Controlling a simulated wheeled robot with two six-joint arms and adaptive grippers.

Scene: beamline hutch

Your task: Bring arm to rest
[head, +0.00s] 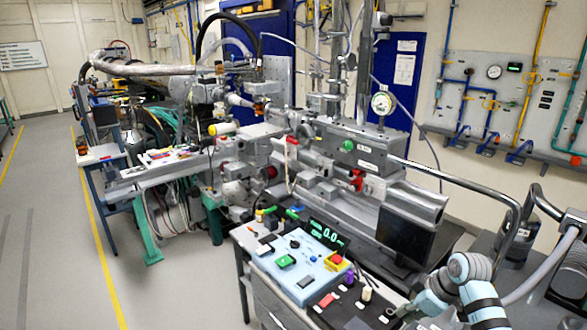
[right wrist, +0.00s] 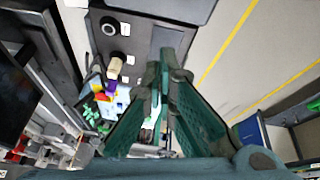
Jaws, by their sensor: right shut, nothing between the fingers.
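My right arm (head: 468,282), pale blue-grey with dark bands, comes in at the lower right of the head view. It is bent, with its gripper (head: 392,313) low beside the near end of the control bench. In the right wrist view the green, perforated fingers of my right gripper (right wrist: 166,62) meet at their tips. The gripper is shut and empty. My left arm and gripper are not in view.
A blue control box (head: 296,258) with buttons and small knobs stands on the bench close to my right gripper. A dark monitor (head: 404,237) and a curved metal rail (head: 455,178) are near the arm. Grey floor (head: 55,230) is open at the left.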

